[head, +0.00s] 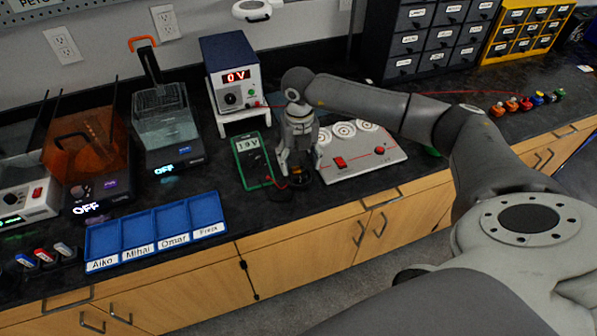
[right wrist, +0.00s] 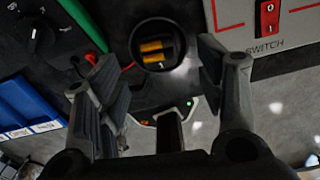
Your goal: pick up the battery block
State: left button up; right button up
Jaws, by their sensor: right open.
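The battery block (right wrist: 157,48) is a round black holder with gold-orange cells inside, seen between the fingers in the right wrist view. In the head view the battery block (head: 300,178) shows only in part, low at the fingertips on the dark bench near its front edge. My right gripper (head: 296,168) points down over it. In the right wrist view my right gripper (right wrist: 158,60) is open, with one finger on each side of the block and gaps visible. Whether a finger touches it cannot be told. My left gripper is not in view.
A green multimeter (head: 254,160) lies just left of the gripper, with leads nearby. A grey switch panel (head: 362,164) sits close on the right. A power supply (head: 231,72) stands behind. A blue labelled tray (head: 155,229) lies at the front left. The bench edge is close.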

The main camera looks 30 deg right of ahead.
aim_at(299, 170)
notch_tip(299, 170, down, 4)
jog(key=shift+w+r, duration=0.15)
jog(key=shift+r, duration=0.05)
jog(key=c, duration=1.2)
jog(key=shift+o, duration=0.2)
jog(key=shift+r, duration=0.1)
